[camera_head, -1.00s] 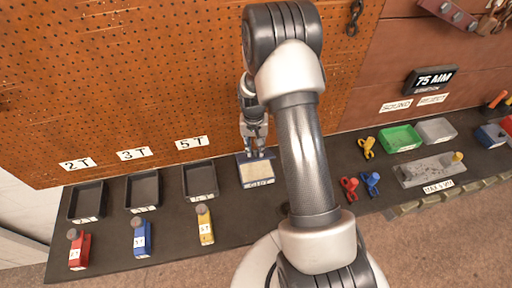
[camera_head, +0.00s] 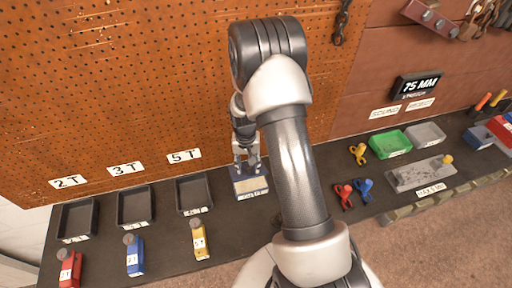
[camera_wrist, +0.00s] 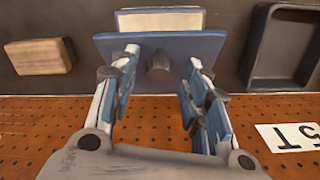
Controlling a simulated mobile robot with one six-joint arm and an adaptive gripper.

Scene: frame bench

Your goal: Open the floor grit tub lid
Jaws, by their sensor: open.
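The floor grit tub (camera_head: 250,186) is a small blue box at the back of the dark bench, below the pegboard, with a pale face and a label too small to read. In the wrist view its blue plate (camera_wrist: 210,48) carries a dark round knob (camera_wrist: 158,66), and a pale panel (camera_wrist: 160,20) shows beyond it. I cannot tell whether the pale part is the tub's inside. My gripper (camera_head: 246,163) points down at the tub's back side. It is open in the wrist view (camera_wrist: 160,72), one finger on each side of the knob, with visible gaps.
Three black trays (camera_head: 134,221) stand left of the tub, with red, blue and yellow pieces before them. A wooden block (camera_wrist: 39,57) lies beside the tub. The pegboard (camera_head: 120,90) rises close behind my gripper. Green (camera_head: 390,144) and grey trays stand to the right.

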